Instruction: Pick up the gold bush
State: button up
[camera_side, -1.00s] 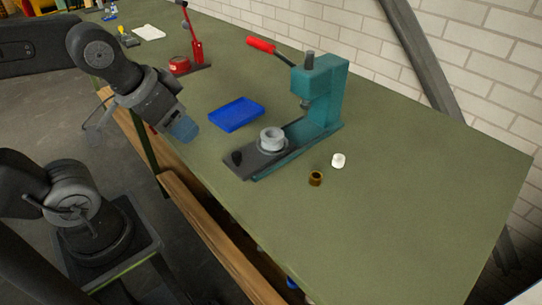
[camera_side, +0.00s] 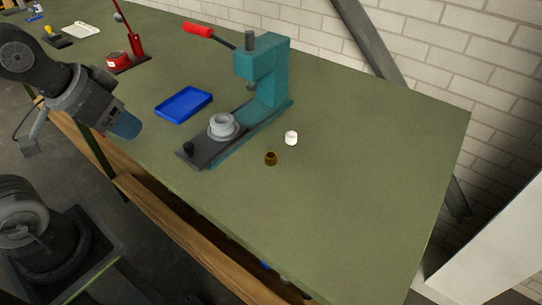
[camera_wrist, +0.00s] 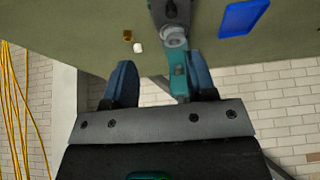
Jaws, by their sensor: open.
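The gold bush (camera_side: 270,158) is a small brown-gold ring standing on the green table, in front of the teal press. It also shows in the wrist view (camera_wrist: 127,36), beside a white bush (camera_wrist: 138,47). The white bush (camera_side: 291,138) stands just behind and right of it in the side view, apart from it. My gripper (camera_side: 125,124) is at the left, over the table's front edge, well away from the gold bush. In the wrist view its two blue fingers (camera_wrist: 161,82) are wide apart with nothing held between them.
The teal arbor press (camera_side: 262,75) with a red handle stands mid-table, a grey ring (camera_side: 222,125) on its base. A blue tray (camera_side: 184,104) lies left of it. A red tool (camera_side: 128,55) stands farther back. The table right of the bushes is clear.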

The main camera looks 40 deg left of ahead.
jog(key=shift+o, duration=0.9)
